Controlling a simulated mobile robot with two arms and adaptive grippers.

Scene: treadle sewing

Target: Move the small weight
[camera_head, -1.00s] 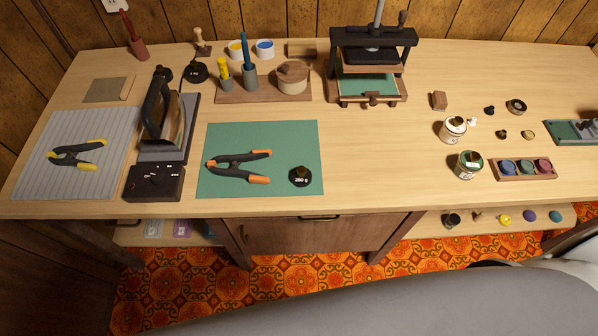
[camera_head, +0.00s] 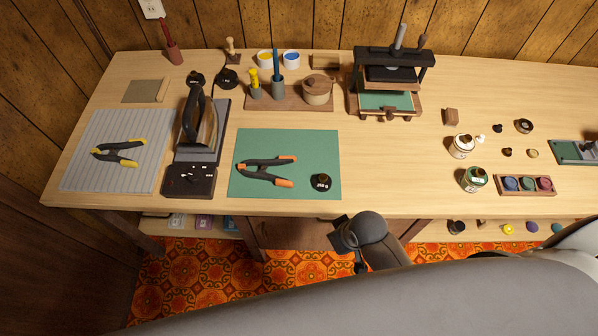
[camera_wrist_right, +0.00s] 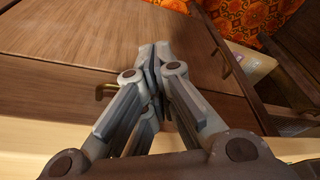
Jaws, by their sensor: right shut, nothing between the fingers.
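A small black weight (camera_head: 321,182) with a pale label, which seems to read 250 g, stands on the right front part of the green mat (camera_head: 288,143), right of an orange-tipped clamp (camera_head: 266,169). Two more black weights stand behind the iron, one at its left (camera_head: 196,79) and one at its right (camera_head: 228,79). My right gripper (camera_wrist_right: 153,55) is shut and empty in the right wrist view, in front of the brown cabinet below the bench top. In the head view part of my right arm shows at the bench's front edge, apart from the weight. My left gripper is out of view.
An iron (camera_head: 198,132) stands left of the mat, with a black block (camera_head: 188,181) in front of it. A press (camera_head: 391,78) stands behind at the right. Paint tins (camera_head: 474,179) are farther right. The bench top between mat and tins is clear.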

